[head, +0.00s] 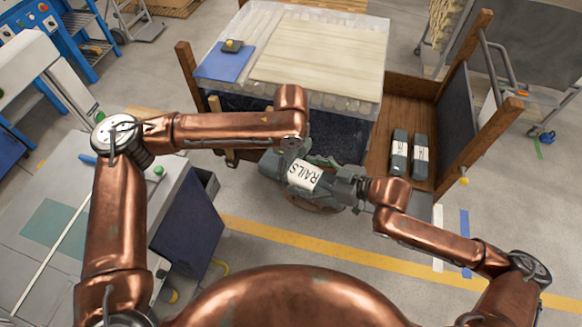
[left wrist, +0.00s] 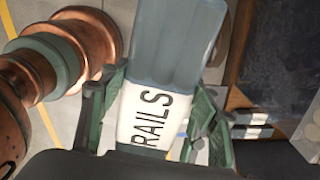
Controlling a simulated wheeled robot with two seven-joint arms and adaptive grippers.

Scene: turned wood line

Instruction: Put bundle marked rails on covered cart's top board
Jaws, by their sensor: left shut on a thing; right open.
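The bundle marked RAILS (head: 304,176) is grey with a white label, held below the front edge of the covered cart. My left gripper (head: 288,164) is shut on it; in the left wrist view the bundle (left wrist: 152,118) lies between its green fingers. My right gripper (head: 334,186) is open at the bundle's right end; whether it touches cannot be told. The covered cart's top board (head: 320,48) is pale wood, beyond and above the bundle, with a clear sheet around its edges.
A blue clipboard (head: 224,62) with a dark and yellow item lies on the top's left part. Two dark labelled bundles (head: 399,152) (head: 420,157) lie on the brown wooden deck to the right. Wooden posts (head: 479,34) rise at the corners. A grey bench stands at left.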

